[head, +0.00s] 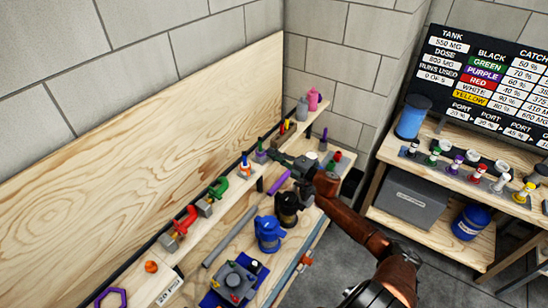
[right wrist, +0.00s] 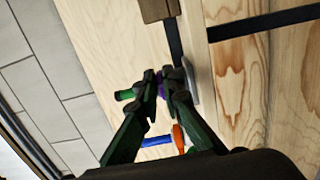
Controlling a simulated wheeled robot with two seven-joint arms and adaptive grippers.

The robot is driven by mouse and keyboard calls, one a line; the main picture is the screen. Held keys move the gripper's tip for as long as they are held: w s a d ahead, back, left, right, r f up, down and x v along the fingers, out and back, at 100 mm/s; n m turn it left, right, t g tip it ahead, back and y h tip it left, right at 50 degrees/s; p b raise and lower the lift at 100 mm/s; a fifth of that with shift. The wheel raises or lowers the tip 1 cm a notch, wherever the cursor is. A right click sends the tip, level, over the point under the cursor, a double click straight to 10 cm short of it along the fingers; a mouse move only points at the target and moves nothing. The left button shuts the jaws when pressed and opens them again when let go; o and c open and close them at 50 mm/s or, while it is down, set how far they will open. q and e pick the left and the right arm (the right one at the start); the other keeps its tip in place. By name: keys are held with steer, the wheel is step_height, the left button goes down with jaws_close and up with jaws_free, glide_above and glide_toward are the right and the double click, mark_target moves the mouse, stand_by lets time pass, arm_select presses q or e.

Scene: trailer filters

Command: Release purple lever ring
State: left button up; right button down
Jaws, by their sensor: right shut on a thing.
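My right gripper (head: 270,155) reaches in from the right to the narrow wooden ledge along the wall. Its fingertips are at a small purple part (head: 261,157), which I take to be the purple lever ring. In the right wrist view the two dark fingers (right wrist: 164,82) are closed on this purple part (right wrist: 162,90). Only a sliver of it shows between the fingertips, so its ring shape and fixing are hidden. My left gripper is not in view.
On the ledge stand a green valve (head: 218,188), a red valve (head: 186,221) and an orange-and-white piece (head: 245,170). Below lie a purple-ended rod (head: 277,182), a blue canister (head: 268,234) and a black canister (head: 288,208).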

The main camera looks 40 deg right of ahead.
steer(key=shift+w+d+f+n+y+b, duration=0.1)
steer(key=shift+w+d+n+y+b, duration=0.1)
steer(key=shift+n+y+b, duration=0.4)
steer(key=c, duration=2.1)
jaws_free()
steer(key=shift+s, duration=0.1)
